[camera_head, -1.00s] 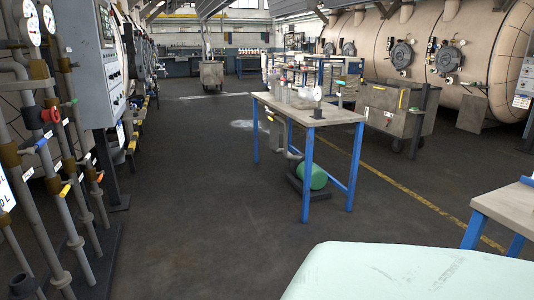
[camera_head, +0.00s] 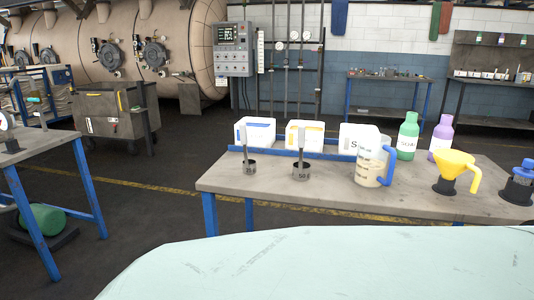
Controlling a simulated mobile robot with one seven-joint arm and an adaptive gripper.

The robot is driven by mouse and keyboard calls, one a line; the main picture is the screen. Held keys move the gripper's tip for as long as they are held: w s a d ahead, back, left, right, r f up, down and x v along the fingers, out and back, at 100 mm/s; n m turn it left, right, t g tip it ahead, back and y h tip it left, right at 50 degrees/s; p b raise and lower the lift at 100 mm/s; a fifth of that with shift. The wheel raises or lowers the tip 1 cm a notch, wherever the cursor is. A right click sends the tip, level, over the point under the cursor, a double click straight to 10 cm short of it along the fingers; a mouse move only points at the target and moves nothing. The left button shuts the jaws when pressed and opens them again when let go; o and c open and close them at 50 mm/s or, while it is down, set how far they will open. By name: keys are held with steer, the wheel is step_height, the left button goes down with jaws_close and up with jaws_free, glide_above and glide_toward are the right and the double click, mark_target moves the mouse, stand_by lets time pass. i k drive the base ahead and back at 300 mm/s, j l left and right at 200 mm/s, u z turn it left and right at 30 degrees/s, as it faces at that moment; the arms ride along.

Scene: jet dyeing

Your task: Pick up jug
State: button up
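The jug (camera_head: 368,176) is a translucent, pale vessel with a blue handle on its right side. My gripper is not in view.
Two metal dippers (camera_head: 249,167) (camera_head: 301,171) stand left of the jug, with white containers (camera_head: 258,131) behind. Green (camera_head: 407,138) and purple (camera_head: 440,140) bottles and a yellow funnel (camera_head: 455,164) stand to its right. The worktop's front left is clear.

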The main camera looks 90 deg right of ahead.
mark_target(374, 149)
steer(key=z, duration=3.25)
steer(key=u, duration=4.25)
steer(key=k+u, duration=0.7)
steer(key=k+j, duration=0.1)
steer(key=k, duration=0.05)
